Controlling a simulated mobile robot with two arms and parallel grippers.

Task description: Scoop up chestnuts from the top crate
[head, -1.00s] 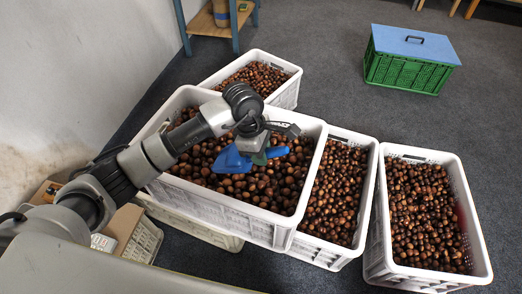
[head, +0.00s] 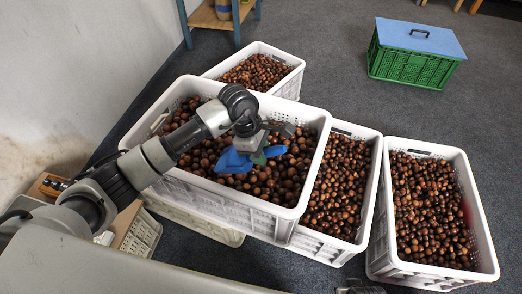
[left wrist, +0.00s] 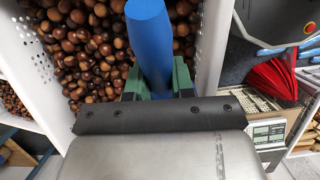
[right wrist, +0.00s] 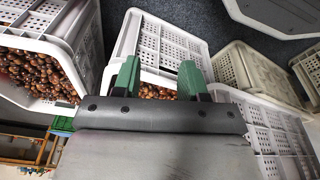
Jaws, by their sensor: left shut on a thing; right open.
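The top crate (head: 262,206) is white, full of brown chestnuts (head: 283,178), and stands raised on other crates. My left gripper (head: 262,152) is over it, shut on the handle of a blue scoop (head: 236,161). The scoop is low over the chestnuts; whether it touches them I cannot tell. In the left wrist view the blue handle (left wrist: 150,40) stands between the green fingers, with chestnuts (left wrist: 85,45) beyond. My right gripper (right wrist: 157,82) is open and empty in the right wrist view, pointing toward white crates. Only a small dark part at the head view's bottom edge may be it.
White crates of chestnuts stand at the right (head: 480,215), beside the top crate (head: 343,247) and behind it (head: 287,88). A green crate with a blue lid (head: 420,38) is at the back right. A wall (head: 70,80) is on the left. Grey floor is open at the back.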

